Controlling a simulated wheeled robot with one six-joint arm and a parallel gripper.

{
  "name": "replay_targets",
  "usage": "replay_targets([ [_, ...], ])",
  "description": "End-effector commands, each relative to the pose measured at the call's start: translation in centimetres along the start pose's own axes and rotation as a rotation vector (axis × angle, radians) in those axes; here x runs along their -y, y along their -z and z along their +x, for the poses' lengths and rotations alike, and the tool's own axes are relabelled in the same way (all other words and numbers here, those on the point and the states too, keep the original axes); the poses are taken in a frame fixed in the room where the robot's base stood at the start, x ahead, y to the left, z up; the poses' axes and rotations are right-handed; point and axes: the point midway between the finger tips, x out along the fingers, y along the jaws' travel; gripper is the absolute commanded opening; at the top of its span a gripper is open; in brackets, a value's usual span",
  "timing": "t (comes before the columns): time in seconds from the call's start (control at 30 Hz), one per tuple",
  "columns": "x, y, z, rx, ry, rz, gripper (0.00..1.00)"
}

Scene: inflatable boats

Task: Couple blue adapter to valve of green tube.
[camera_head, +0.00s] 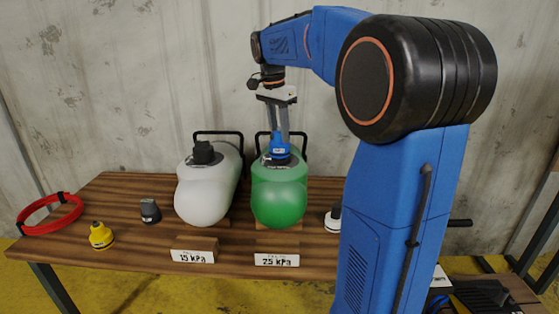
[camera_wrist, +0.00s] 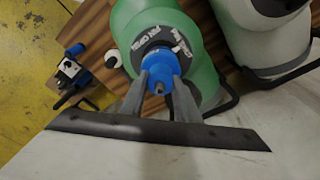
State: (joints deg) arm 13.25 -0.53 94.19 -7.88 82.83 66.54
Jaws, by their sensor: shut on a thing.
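The green tube (camera_head: 279,198) lies on the table beside the white tube, and it also shows in the wrist view (camera_wrist: 196,38). My gripper (camera_head: 280,150) points down over the top of the green tube. It is shut on the blue adapter (camera_head: 279,149), which also shows between the fingers in the wrist view (camera_wrist: 157,64). The adapter is at the valve on top of the green tube, above a dark round collar with lettering (camera_wrist: 150,48). The adapter hides most of the valve. I cannot tell whether it is seated or only just above.
The white tube (camera_head: 204,195) with a black cap is left of the green tube. A grey adapter (camera_head: 150,211), a yellow adapter (camera_head: 100,235) and a red hose coil (camera_head: 48,213) lie further left. A white-and-black piece (camera_head: 333,219) is at right. Pressure signs stand in front.

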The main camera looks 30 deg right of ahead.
Motion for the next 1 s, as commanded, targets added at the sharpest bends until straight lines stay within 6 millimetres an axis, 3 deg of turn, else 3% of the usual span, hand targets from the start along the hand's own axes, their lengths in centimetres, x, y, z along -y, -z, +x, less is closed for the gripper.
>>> replay_targets([
  [1.0, -0.01, -0.1, 0.65, 0.0, -0.001, 0.0, 0.06],
])
